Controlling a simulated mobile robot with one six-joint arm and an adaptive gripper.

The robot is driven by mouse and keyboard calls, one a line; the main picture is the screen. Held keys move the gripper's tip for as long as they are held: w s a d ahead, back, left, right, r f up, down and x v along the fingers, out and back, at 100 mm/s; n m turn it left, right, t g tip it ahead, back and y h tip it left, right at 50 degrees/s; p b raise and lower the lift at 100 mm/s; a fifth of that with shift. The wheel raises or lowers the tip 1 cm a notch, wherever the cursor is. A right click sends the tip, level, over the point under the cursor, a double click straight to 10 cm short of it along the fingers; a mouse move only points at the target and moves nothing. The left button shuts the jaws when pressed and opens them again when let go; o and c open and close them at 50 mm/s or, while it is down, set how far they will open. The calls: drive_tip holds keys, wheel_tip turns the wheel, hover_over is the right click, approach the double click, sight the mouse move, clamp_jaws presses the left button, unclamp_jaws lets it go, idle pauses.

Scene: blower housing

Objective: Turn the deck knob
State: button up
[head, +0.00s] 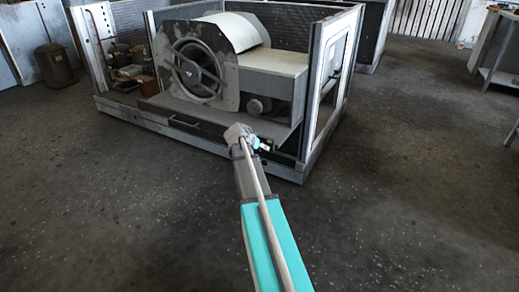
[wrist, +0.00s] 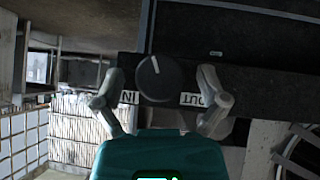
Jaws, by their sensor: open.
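The deck knob (wrist: 158,79) is a round dark knob with a white pointer line near its top edge in the wrist view. It sits on a dark panel (wrist: 245,88), with a white "IN" label (wrist: 128,97) at its lower left and a white "OUT" label (wrist: 193,99) at its lower right. My gripper (wrist: 158,82) is open, with one finger on each side of the knob and a visible gap to both. How far the fingertips are from the panel is hard to tell. In the head view my gripper (head: 262,144) is at the housing's front edge; the knob cannot be made out there.
The blower housing (head: 270,75) has a round fan opening (head: 198,70) and a frame post (head: 312,90) right of my gripper. A low sill (head: 170,128) runs along its front. A dark canister (head: 55,64) stands at the left. The floor (head: 410,150) at the right is clear.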

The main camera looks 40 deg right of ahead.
drive_tip(key=c, duration=1.1)
drive_tip(key=shift+c, duration=0.2)
drive_tip(key=shift+w+g, duration=0.1)
drive_tip(key=shift+g, duration=0.2)
drive_tip(key=n+g+b, duration=0.1)
drive_tip(key=n+g+h+b, duration=0.1)
drive_tip(key=shift+w+f+g+h, duration=0.1)
drive_tip(key=shift+f+g+h, duration=0.15)
drive_tip(key=shift+g+h, duration=0.05)
drive_tip(key=n+g+h+b, duration=0.1)
drive_tip(key=g+b, duration=0.1)
drive_tip(key=b, duration=0.1)
drive_tip(key=shift+a+f+n, duration=0.1)
drive_tip(key=shift+f+n, duration=0.05)
drive_tip(key=shift+n, duration=0.15)
drive_tip(key=n+g+h+b, duration=0.1)
drive_tip(key=g+h+b, duration=0.1)
drive_tip(key=b, duration=0.1)
drive_tip(key=shift+n, duration=0.3)
drive_tip(key=shift+r+n+g+h+b, duration=0.25)
drive_tip(key=shift+n+h+b, duration=0.35)
drive_tip(key=shift+b, duration=0.35)
